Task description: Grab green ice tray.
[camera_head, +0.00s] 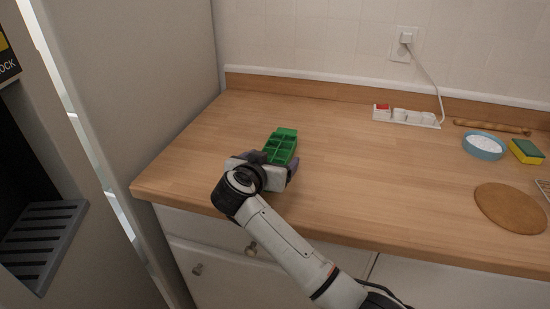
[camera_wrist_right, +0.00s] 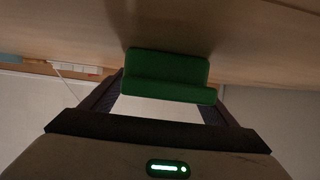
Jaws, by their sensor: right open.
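The green ice tray (camera_head: 281,146) lies on the wooden counter (camera_head: 350,170), near its left front part. Its compartments face up, and its near end is hidden behind my right gripper. My right gripper (camera_head: 264,168) is at the near end of the tray. In the right wrist view the tray (camera_wrist_right: 167,75) sits between the two open fingers (camera_wrist_right: 163,98), with a gap visible beside it. I cannot tell whether either finger touches it. My left gripper is not in view.
A power strip (camera_head: 407,117) lies at the back of the counter. A blue bowl (camera_head: 484,148), a sponge (camera_head: 526,151), a rolling pin (camera_head: 491,127) and a round brown board (camera_head: 510,207) are at the right. A tall grey panel (camera_head: 135,80) stands at the left. The middle of the counter is clear.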

